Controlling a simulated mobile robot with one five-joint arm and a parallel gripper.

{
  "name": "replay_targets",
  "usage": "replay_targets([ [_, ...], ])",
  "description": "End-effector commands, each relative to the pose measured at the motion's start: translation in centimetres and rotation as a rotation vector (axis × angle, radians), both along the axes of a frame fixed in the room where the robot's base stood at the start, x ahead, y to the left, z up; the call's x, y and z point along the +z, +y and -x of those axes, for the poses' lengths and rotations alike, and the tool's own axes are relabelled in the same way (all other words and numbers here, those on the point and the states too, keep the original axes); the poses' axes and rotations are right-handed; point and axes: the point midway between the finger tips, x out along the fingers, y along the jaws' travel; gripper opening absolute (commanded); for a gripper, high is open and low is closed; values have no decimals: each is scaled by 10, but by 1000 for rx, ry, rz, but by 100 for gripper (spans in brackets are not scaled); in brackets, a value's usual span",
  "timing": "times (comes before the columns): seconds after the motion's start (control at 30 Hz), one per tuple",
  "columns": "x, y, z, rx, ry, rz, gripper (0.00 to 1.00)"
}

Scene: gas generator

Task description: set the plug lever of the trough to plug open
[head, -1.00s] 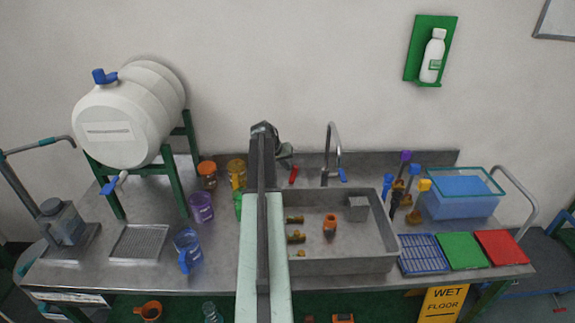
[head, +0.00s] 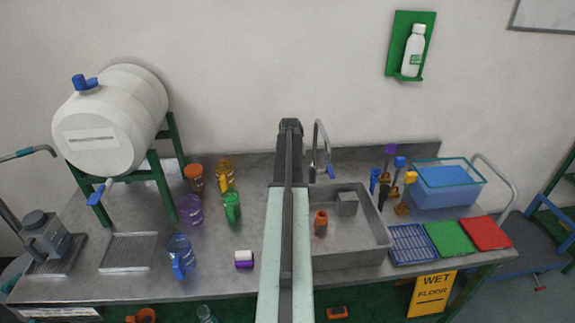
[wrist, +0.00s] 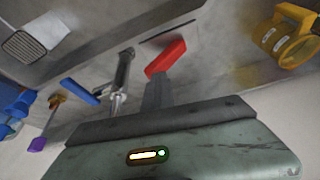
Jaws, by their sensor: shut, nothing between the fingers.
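The trough (head: 374,259) is a grey metal basin set in the worktop, right of my arm in the head view. A red lever handle, likely the plug lever (wrist: 168,57), shows tilted in the wrist view beside the tap (wrist: 120,78). In the head view my arm hides it. My gripper (wrist: 157,94) is shut and empty, close to the red handle at the lower middle of the wrist view. I cannot tell whether they touch. In the head view the gripper's fingers are hidden behind the arm's far end.
A tap (head: 320,150) with a blue handle stands behind the trough. An orange object (head: 320,223) and a grey block (head: 347,204) lie in it. Left of my arm stand a green mug (head: 232,206) and a purple-and-white object (head: 244,259). A yellow mug (wrist: 287,38) shows in the wrist view.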

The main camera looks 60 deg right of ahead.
Motion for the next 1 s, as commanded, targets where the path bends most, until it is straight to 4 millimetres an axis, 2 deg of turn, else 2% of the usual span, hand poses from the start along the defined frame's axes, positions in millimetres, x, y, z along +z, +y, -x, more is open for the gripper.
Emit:
replay_targets([
  [1.0, -8, 12, -15, 26, 4, -6, 0],
])
